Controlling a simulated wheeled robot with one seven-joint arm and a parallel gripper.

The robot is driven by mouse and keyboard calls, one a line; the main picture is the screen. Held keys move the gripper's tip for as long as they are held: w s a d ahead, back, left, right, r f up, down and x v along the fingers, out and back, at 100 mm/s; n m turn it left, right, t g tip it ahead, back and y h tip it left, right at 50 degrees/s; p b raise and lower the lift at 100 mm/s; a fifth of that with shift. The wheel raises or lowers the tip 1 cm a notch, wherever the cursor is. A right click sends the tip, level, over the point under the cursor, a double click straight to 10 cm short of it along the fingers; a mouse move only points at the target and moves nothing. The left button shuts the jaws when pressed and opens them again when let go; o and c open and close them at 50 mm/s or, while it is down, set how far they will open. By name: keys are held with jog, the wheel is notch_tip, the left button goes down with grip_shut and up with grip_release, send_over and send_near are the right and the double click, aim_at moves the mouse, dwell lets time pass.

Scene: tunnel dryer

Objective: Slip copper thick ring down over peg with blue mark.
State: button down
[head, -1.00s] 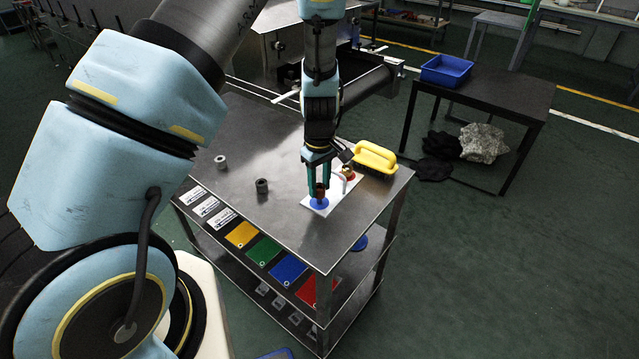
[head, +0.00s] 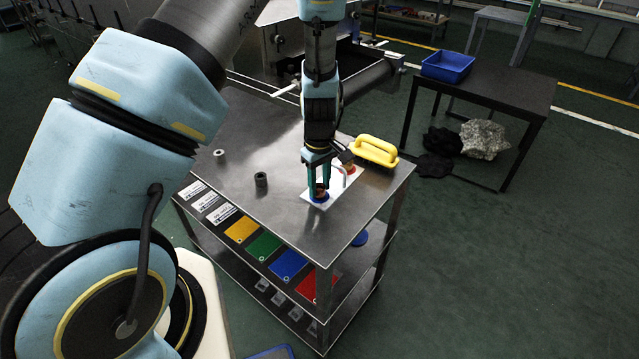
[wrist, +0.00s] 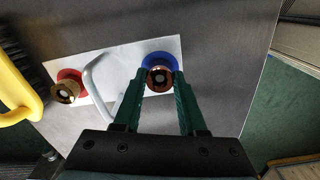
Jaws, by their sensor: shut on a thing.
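My gripper (head: 319,194) is shut on the copper thick ring (wrist: 159,80), which sits between its green fingertips (wrist: 159,86). The ring is right over the blue mark (wrist: 158,60), a round blue disc on a white plate (wrist: 128,62). A pale round spot shows inside the ring's hole, seemingly the peg's top. The ring looks low, close to the blue mark (head: 325,200) in the head view; whether it touches the disc is hidden by the fingers. Most of the peg is hidden.
A red mark (wrist: 72,75) with a copper-brown ringed piece (wrist: 64,92) lies left in the wrist view, with a white curved handle (wrist: 97,80) between. A yellow-handled brush (head: 375,151) stands behind the plate.

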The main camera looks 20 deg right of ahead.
aim_at(319, 189)
jog(key=shift+f, duration=0.15)
jog(key=shift+c, duration=1.9)
grip_release()
notch_tip(319, 189, up, 11)
jog(key=b, duration=0.2)
jog(key=shift+f, duration=0.1)
jog(key=s+a+r+m, duration=0.1)
jog(key=a+r, duration=0.2)
jog(key=a, duration=0.7)
jog(key=s+a+r+m+t, duration=0.1)
jog(key=a+r+m, duration=0.1)
jog(key=a, duration=0.8)
jog(key=s+a+r+m, duration=0.1)
jog(key=a+r, duration=0.3)
jog(key=a, duration=0.6)
jog(key=shift+s+r+m+t, duration=0.15)
jog(key=shift+s+m+t, duration=0.15)
jog(key=shift+s, duration=0.2)
